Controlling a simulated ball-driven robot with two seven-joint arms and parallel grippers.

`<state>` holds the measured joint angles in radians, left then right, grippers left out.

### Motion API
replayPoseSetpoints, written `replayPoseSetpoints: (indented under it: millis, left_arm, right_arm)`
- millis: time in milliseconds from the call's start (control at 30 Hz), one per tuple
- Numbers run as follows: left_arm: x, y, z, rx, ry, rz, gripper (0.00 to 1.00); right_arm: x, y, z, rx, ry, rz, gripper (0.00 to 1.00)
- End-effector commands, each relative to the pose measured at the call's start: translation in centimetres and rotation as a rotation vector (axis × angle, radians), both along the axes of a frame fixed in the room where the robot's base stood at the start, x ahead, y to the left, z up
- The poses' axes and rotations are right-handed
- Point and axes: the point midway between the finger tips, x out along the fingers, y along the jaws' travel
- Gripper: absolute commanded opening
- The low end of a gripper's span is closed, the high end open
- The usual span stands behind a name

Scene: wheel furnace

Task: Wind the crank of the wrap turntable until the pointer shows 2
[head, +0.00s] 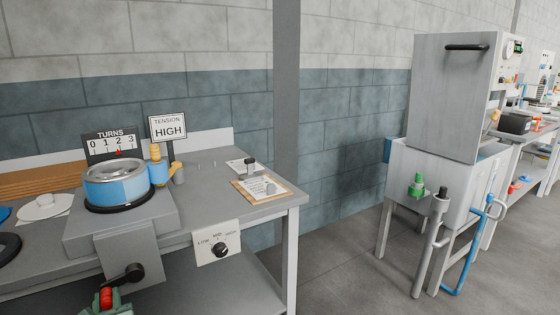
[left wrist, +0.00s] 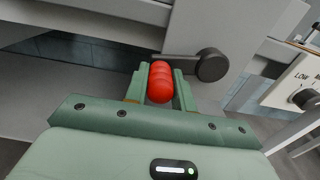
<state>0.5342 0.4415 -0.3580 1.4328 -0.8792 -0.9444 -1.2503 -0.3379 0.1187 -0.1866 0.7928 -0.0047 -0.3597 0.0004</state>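The wrap turntable (head: 116,184) stands on the bench at the left, with a blue and silver round drum on a grey base. Behind it the TURNS scale (head: 110,143) reads 0 to 3, and its small red pointer (head: 118,153) sits under or very near the 2. The crank (head: 130,273) is on the front plate, its black arm reaching down-left to a red handle (head: 106,297). My left gripper (head: 105,304) is at that handle. In the left wrist view the red handle (left wrist: 160,82) lies between the fingers (left wrist: 160,92), which appear closed on it. My right gripper is out of view.
A TENSION sign (head: 168,128) reads HIGH. A tension knob (head: 220,250) is on the bench front, right of the crank. A clipboard (head: 262,188) lies at the bench's right end. A grey machine (head: 450,130) stands across open floor at the right.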

Motion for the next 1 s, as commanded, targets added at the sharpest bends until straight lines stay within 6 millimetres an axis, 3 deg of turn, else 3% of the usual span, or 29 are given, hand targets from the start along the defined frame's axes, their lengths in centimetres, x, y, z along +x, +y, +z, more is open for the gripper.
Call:
replayPoseSetpoints:
  millis: [167,500,1000]
  left_arm:
    - [0.1,-0.2,-0.6,-0.001,0.002,0.000,0.00]
    - [1.0,-1.7,-4.0,-0.003,0.005,-0.003,0.00]
    - [1.4,-2.4,-4.2,-0.001,0.001,-0.002,0.00]
  right_arm:
    - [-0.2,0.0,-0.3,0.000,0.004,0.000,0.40]
    - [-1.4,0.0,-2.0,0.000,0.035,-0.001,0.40]
    - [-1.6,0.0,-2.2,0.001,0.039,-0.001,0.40]
